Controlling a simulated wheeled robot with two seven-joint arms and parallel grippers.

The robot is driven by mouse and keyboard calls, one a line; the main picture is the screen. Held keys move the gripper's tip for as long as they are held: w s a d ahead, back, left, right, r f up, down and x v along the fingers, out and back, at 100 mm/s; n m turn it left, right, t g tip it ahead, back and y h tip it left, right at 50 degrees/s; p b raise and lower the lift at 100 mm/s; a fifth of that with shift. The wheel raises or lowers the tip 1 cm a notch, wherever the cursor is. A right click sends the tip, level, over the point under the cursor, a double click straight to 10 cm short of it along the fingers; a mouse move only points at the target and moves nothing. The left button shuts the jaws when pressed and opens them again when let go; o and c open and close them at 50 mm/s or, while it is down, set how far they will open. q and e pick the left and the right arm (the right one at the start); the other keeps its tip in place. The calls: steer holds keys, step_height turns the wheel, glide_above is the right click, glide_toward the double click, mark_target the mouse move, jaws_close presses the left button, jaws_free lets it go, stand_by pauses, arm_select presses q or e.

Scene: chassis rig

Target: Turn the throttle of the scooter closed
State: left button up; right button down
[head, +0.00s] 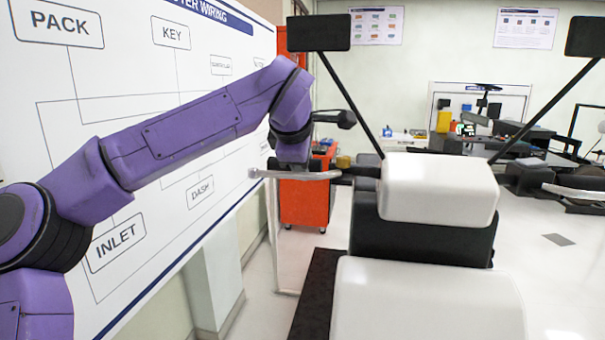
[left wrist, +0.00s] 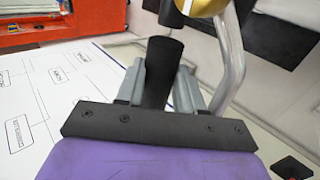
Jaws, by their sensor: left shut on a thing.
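The scooter (head: 440,190) stands ahead of me with white upper panels and a black section between them. My left gripper (head: 293,165) reaches the left end of its handlebar from above. In the left wrist view, the black throttle grip (left wrist: 162,72) sits between the two grey fingers of the left gripper (left wrist: 158,88), which are shut on it. A brass-coloured collar (left wrist: 202,5) is at the grip's inner end. A silver lever (left wrist: 232,60) curves beside the grip; it also shows in the head view (head: 318,175). The head view mostly hides the grip. My right gripper is not in view.
A white wiring board (head: 60,120) stands close on the left, behind my left arm. Two black mirrors (head: 319,33) (head: 588,37) rise on thin stalks. A red cabinet (head: 305,205) stands beyond the handlebar. Another silver lever (head: 575,192) shows at the right edge.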

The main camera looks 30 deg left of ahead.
arm_select(q)
steer(key=shift+f, duration=0.35)
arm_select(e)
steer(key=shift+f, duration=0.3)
arm_select(q)
steer(key=o, duration=1)
steer(key=shift+o, duration=0.2)
steer(key=shift+w+r, duration=0.1)
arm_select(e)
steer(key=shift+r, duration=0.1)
